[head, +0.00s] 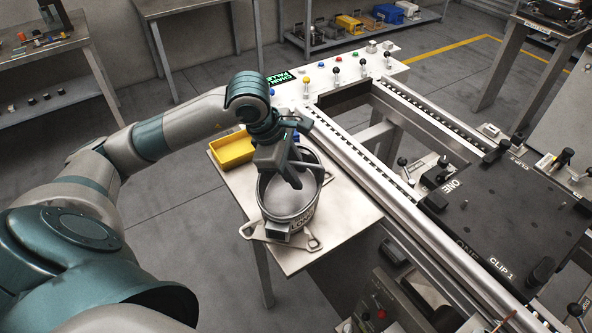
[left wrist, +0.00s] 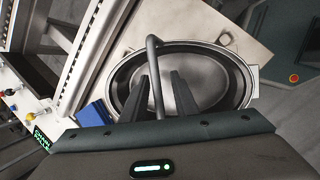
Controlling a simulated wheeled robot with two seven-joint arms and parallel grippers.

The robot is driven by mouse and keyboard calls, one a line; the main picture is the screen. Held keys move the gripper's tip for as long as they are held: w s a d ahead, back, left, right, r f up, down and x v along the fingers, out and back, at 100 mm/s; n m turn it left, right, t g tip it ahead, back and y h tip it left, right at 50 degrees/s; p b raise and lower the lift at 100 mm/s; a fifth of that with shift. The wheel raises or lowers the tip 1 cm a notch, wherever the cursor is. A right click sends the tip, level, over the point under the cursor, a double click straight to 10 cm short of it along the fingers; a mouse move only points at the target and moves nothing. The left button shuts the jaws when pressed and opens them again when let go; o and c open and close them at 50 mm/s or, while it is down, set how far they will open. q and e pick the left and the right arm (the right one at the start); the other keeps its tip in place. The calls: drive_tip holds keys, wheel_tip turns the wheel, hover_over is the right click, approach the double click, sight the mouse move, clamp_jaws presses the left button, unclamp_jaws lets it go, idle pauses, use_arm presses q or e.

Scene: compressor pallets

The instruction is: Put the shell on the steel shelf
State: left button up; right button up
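The shell (head: 286,203), an open grey metal pot with a dark rim and a label on its front, stands upright on a pale steel surface (head: 347,212) beside the rail line. My left gripper (head: 293,178) is over the shell's mouth, pointing down. In the left wrist view, the shell (left wrist: 222,84) shows its round inside and a dark bar handle (left wrist: 153,60) across its mouth. The two fingers of my left gripper (left wrist: 164,82) are apart on either side of the bar, with a visible gap. My right gripper is not in view.
A yellow bin (head: 232,150) stands behind the shell. Flat feet with handles (head: 312,243) stick out at its base. The rails (head: 365,175) and a black pallet (head: 505,215) lie to the right. A low rack (head: 365,30) with several boxes stands at the back.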

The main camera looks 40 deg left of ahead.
use_arm(q)
drive_tip(key=shift+r, duration=0.1)
drive_tip(key=b+v, duration=0.1)
drive_tip(key=v, duration=1.1)
idle(0.7)
